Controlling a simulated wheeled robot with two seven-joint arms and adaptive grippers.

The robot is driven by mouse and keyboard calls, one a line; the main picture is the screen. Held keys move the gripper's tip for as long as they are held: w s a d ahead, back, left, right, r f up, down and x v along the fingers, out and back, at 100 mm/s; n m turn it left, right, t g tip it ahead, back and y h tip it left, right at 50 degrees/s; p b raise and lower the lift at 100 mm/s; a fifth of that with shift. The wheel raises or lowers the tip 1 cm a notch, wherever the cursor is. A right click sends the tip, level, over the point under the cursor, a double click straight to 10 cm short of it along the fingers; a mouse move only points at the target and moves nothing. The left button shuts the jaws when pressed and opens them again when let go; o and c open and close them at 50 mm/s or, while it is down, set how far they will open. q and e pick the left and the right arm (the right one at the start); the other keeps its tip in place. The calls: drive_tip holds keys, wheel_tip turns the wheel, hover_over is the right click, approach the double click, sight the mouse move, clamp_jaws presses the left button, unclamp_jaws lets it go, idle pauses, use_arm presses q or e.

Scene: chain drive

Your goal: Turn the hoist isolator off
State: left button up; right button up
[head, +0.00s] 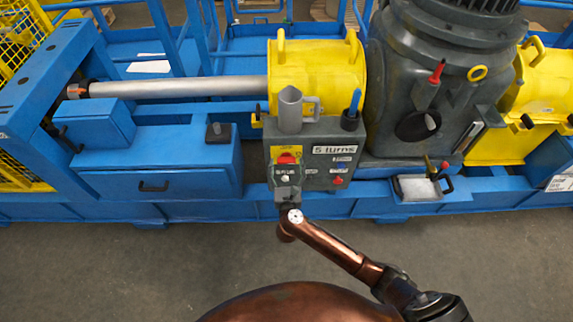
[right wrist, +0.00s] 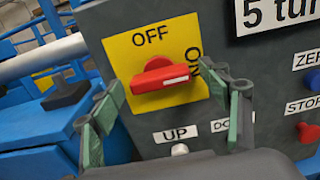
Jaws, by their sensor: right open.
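The hoist isolator is a red rotary handle (right wrist: 160,76) on a yellow plate (right wrist: 126,62), on the front of a grey control box (head: 318,135). The plate reads OFF at the top and ON, turned sideways, at the right. The handle lies roughly level, and its white mark points right, at ON. In the head view the red handle (head: 287,158) shows just above my right gripper (head: 287,178). In the right wrist view my right gripper (right wrist: 168,108) is open, with its green-padded fingers left and right of the handle, apart from it. My left gripper is not in view.
UP button (right wrist: 180,150) sits below the handle, with a partly hidden DOWN label beside it. A red STOP button (right wrist: 308,132) is at the right. A grey jug (head: 290,108) and a blue-handled tool (head: 354,102) stand on the box. Clear floor (head: 120,275) lies in front.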

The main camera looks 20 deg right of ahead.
drive_tip(key=shift+c, duration=0.7)
drive_tip(key=c, duration=1)
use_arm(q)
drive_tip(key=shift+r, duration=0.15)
